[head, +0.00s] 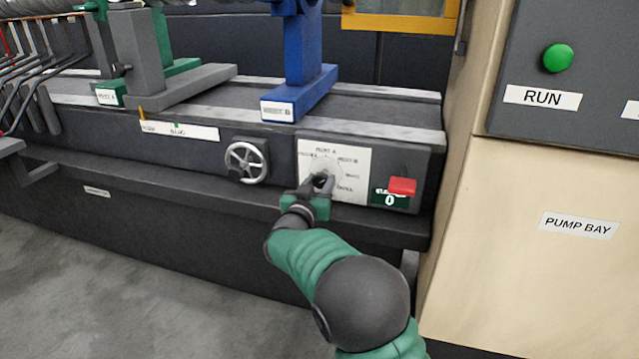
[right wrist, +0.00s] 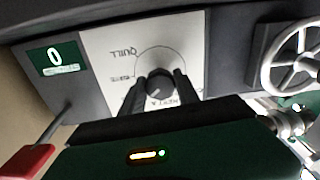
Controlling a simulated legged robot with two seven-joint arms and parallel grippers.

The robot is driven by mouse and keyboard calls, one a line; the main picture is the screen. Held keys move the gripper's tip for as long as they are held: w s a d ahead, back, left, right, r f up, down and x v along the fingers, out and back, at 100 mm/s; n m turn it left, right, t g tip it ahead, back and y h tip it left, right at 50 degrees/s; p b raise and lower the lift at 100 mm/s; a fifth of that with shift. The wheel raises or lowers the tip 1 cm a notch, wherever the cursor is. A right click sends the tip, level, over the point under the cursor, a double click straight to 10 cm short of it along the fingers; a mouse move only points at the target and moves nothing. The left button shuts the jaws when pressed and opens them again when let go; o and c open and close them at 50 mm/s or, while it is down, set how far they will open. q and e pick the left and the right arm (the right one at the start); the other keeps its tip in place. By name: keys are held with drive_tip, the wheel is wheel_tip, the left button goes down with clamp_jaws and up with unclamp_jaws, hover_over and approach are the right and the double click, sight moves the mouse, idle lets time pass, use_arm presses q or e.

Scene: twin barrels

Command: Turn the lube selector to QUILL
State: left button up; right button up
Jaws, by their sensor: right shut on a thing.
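The lube selector is a small dark knob (right wrist: 157,83) on a round dial, set on a white label plate (head: 350,160) on the machine's front. Several position names ring the dial. In the right wrist view the plate (right wrist: 105,60) appears upside down, and QUILL reads at its upper left. In the head view QUILL is at the lower right of the dial. My right gripper (head: 322,182) is at the dial, its two dark fingers shut on the knob, one on each side, also in the right wrist view (right wrist: 159,86). The knob's exact pointing direction is unclear. My left gripper is not in view.
A spoked handwheel (head: 246,162) is left of the plate. A red lever (head: 402,186) and a green counter reading 0 (head: 389,200) are close on its right. A blue post (head: 303,85) stands above. A beige cabinet (head: 530,260) with a green RUN button (head: 557,58) stands at right.

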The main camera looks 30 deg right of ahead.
clamp_jaws()
drive_tip(key=m+p, duration=0.1)
drive_tip(key=m, duration=0.2)
drive_tip(key=shift+m, duration=0.9)
drive_tip(key=m, duration=0.2)
drive_tip(key=shift+f+m, duration=0.1)
drive_tip(key=shift+m, duration=0.2)
drive_tip(key=m, duration=0.3)
drive_tip(key=shift+f+m+b, duration=0.1)
drive_tip(key=shift+m+b, duration=0.2)
drive_tip(key=shift+m, duration=0.1)
drive_tip(key=m+b, duration=0.2)
drive_tip(key=m, duration=0.3)
drive_tip(key=shift+f, duration=0.1)
drive_tip(key=shift+m, duration=0.3)
